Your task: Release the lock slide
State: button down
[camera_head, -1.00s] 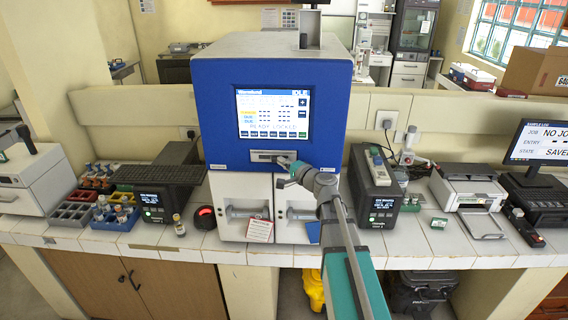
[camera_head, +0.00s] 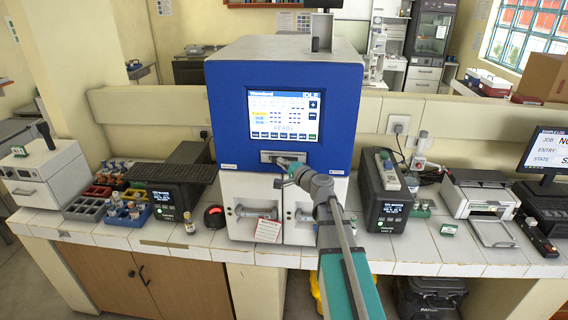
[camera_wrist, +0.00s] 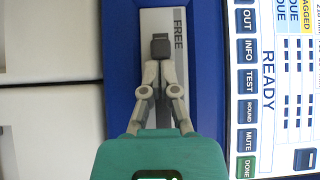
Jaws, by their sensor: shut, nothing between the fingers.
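The lock slide's pale plate (camera_head: 267,156) is set in the blue front of the incubator (camera_head: 225,115), below its screen (camera_head: 284,115). In the wrist view the plate (camera_wrist: 152,22) appears turned on its side, with the word FREE printed beside the fingertips. My gripper (camera_head: 279,162) is shut at the plate. In the wrist view the fingers of my gripper (camera_wrist: 160,48) meet at a dark block over the plate. I cannot tell whether that block is the finger pads or the slide's knob. The screen reads READY and IDLE.
Two white lower doors with handles lie under the blue front; a red-and-white tag (camera_head: 268,230) hangs there. Dark instruments stand left (camera_head: 165,195) and right (camera_head: 385,195) of the incubator. A white printer (camera_head: 480,193) is farther right. The bench front is mostly clear.

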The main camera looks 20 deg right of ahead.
jog(key=s+d, duration=0.1)
jog(key=d, duration=0.1)
jog(key=s+d, duration=0.1)
jog(key=d, duration=0.1)
jog(key=shift+s, duration=0.3)
jog(key=v, duration=0.9)
jog(key=shift+f, duration=0.1)
jog(key=s+a+f+n+g+y+b, duration=0.1)
jog(key=s+a+f+n+g+b, duration=0.1)
jog(key=a+f+n+g, duration=0.4)
jog(key=s+a+f+n+g+b, duration=0.2)
jog(key=s+a+f+n+g, duration=0.1)
jog(key=a+f, duration=0.6)
jog(key=s+a+f+n+g+h+b, duration=0.1)
jog(key=s+f+n+g+h+b, duration=0.3)
jog(key=s+f+g+h, duration=0.3)
jog(key=s+f, duration=0.3)
jog(key=f, duration=0.1)
jog(key=shift+s+a+f+n+g, duration=0.15)
jog(key=shift+s+a+n+g, duration=0.1)
jog(key=shift+s+n+g, duration=0.15)
